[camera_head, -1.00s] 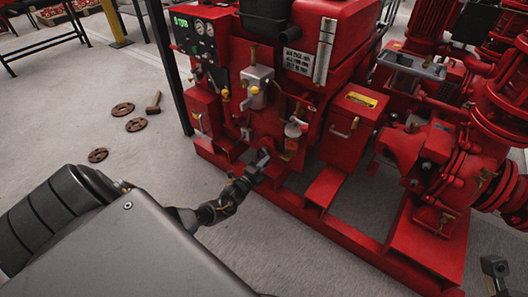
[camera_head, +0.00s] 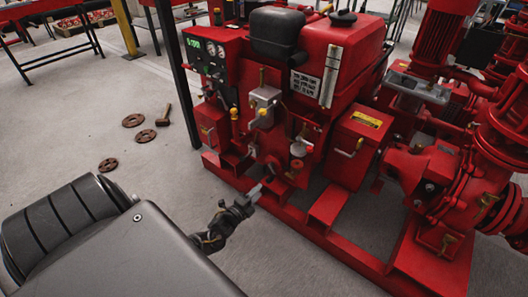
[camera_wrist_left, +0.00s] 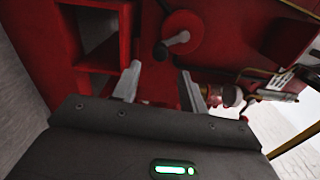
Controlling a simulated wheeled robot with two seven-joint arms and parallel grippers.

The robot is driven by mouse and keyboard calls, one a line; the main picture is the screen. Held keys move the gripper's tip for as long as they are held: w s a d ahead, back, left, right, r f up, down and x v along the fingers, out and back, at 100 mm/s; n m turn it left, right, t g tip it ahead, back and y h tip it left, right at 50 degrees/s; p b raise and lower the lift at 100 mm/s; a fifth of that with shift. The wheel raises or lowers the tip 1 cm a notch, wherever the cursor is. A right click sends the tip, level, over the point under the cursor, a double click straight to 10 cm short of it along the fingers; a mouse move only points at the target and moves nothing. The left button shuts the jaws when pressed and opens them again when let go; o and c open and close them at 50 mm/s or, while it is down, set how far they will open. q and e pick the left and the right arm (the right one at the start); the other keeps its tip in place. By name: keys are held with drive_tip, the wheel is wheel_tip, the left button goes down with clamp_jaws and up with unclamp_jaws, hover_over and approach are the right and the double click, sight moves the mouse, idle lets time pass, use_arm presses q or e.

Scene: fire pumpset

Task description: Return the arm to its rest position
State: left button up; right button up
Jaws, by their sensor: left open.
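My left gripper (camera_head: 250,196) is in front of the lower part of the red pumpset (camera_head: 335,190), just off its base frame. In the left wrist view its two fingers (camera_wrist_left: 160,88) are apart with nothing between them. Beyond the fingers is a red round part with a grey knob (camera_wrist_left: 177,42) on the red machine. My left arm reaches in from the lower left of the head view. My right gripper does not show in the head view.
A hammer (camera_head: 164,116) and several rusty discs (camera_head: 146,136) lie on the grey floor to the left. A dark post (camera_head: 177,70) stands by the machine's left side. A red table (camera_head: 55,62) is at the back left.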

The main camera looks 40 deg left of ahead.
use_arm(q)
drive_tip(key=shift+s, duration=1.05)
